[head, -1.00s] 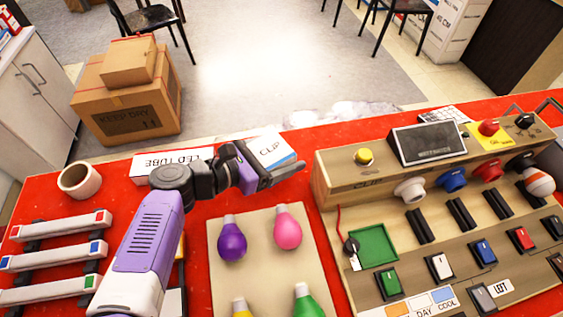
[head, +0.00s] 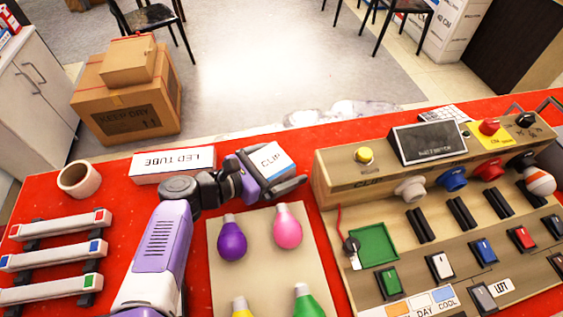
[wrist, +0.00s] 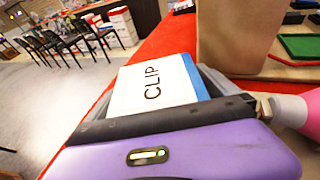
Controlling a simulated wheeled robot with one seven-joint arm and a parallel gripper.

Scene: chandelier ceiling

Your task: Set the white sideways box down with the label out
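A white box with a blue side (head: 270,161), marked CLIP, is between the fingers of my gripper (head: 272,178), near the far edge of the red table. In the wrist view the same box (wrist: 155,88) lies between the two dark fingers, which appear to close on its sides. Its CLIP label faces the wrist camera, and the lettering runs slanted upward. My gripper (wrist: 158,100) hides its near end. I cannot tell whether the box touches the table. A long white box marked LED TUBE (head: 173,164) lies left of my gripper.
The red table (head: 120,220) has a wooden control console (head: 330,185) close right of the box. A board with coloured bulbs (head: 262,262) is in front. Bare table shows behind the bulb board.

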